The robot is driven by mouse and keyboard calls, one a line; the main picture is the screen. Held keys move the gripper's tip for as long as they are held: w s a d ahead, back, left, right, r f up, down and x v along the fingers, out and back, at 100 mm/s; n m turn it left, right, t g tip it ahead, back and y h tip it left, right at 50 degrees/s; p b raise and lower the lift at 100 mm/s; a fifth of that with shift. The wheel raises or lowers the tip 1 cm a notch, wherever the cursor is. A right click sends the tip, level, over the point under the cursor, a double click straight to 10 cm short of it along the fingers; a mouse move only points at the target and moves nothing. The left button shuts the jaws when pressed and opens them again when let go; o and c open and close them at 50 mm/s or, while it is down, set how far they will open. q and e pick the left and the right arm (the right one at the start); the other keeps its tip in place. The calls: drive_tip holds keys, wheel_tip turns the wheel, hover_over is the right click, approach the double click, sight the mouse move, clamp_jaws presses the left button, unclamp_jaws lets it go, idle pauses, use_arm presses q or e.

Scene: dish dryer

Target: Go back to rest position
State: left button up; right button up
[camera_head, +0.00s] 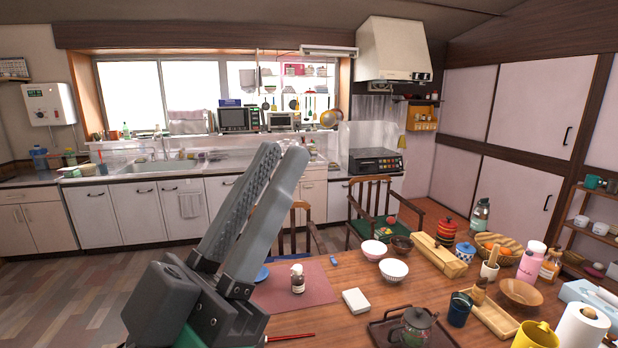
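My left gripper (281,152) rises large in the lower left foreground of the head view, its two grey fingers pointing up and to the right. The fingers stand side by side, a little apart, with nothing visible between them. The gripper is close to the camera and covers part of the counter, a chair and the table's left end. My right gripper is not in view.
The wooden table (345,275) fills the lower right. It holds a pink mat (318,284) with a small bottle (297,279), bowls (393,270), a teapot (415,325) on a tray, a yellow mug (535,336) and a paper roll (582,328). Chairs (375,205) stand behind it.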

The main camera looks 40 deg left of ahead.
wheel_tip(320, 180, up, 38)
drive_tip(key=p, duration=3.7)
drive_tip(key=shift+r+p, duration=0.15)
drive_tip(key=shift+p, duration=0.25)
